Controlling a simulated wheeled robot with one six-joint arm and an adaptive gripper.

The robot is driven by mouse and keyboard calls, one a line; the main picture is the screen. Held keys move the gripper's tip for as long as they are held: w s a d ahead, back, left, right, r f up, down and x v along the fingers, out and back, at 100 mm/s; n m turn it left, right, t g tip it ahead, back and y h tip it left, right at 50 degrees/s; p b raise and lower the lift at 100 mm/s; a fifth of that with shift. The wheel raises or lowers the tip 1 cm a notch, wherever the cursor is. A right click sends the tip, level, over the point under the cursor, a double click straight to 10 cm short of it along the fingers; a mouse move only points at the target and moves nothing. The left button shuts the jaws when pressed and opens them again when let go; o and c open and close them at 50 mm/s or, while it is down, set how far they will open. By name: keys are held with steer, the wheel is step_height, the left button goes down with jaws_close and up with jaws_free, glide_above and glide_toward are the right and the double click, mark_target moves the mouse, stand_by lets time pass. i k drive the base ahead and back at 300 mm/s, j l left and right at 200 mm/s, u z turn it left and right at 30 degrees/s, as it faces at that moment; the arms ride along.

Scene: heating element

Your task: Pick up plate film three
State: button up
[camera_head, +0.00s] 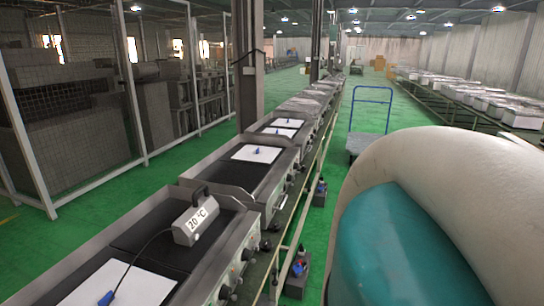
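Several white sheets, which look like plate films, lie on dark plates in a row of steel units. The nearest sheet (133,285) is cut off by the bottom edge, with a blue piece (106,298) and a black cable on it. A second sheet (257,153) lies farther along with a small blue piece on top. No readable number shows which sheet is film three. My gripper is not in view; a large cream and teal part of my arm fills the lower right.
A grey box labelled 20 °C (196,222) stands on the nearest unit. A blue-handled trolley (360,142) stands on the green floor right of the row. Knobs and a rail (305,165) line the units' right side. A mesh fence (130,80) stands left. The left aisle looks clear.

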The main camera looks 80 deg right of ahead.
mark_target(253, 153)
steer(key=z, duration=2.4)
steer(key=i+l+z, duration=0.1)
steer(key=z, duration=0.75)
steer(key=i+z, duration=0.15)
steer(key=z, duration=0.3)
steer(key=i, duration=3.45)
steer(key=i+u, duration=0.1)
steer(key=i, duration=0.4)
steer(key=i+l+u, duration=0.1)
steer(key=i, duration=0.4)
steer(key=i+l+u, duration=0.1)
steer(key=i, duration=0.4)
steer(key=l+u, duration=0.1)
steer(key=u, duration=1.75)
steer(key=i+l, duration=0.05)
